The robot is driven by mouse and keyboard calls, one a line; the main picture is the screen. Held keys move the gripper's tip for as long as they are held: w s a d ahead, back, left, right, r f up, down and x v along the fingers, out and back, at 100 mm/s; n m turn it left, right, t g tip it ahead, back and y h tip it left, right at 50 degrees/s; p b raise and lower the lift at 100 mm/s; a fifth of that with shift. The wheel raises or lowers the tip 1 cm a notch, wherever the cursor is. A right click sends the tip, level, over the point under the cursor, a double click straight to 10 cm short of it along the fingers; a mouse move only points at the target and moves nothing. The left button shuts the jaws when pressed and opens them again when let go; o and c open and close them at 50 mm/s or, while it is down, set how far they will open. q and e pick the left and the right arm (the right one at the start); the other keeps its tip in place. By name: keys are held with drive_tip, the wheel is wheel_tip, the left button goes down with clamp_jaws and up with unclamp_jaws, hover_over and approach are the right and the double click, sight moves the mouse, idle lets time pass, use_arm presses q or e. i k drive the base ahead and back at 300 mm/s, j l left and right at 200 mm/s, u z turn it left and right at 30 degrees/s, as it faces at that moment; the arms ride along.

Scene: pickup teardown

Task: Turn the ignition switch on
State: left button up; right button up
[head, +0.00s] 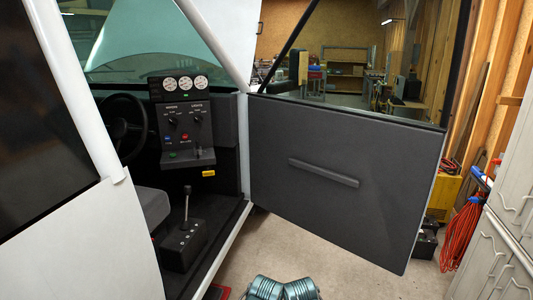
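A dark control panel (186,128) stands inside the open cab of a white pickup, right of the steering wheel (124,128). Its upper part carries two small dark knobs, one on the left (171,119) and one on the right (196,115). Below them are a blue button (167,138), a red button (184,135) and a green button (172,154). The labels are too small to read, so I cannot tell which control is the ignition switch or how it is set. Neither of my grippers shows in the head view.
Three round gauges (171,84) sit above the panel. A lever (187,203) rises from a floor box beside the seat (150,207). The open door (340,180) stands to the right. Grey cabinets (510,215) and a red cable (464,233) are far right.

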sight(198, 152)
drive_tip(key=i, duration=1.35)
drive_tip(key=i+l+u, duration=0.1)
drive_tip(key=i, duration=1.25)
drive_tip(key=u, duration=0.3)
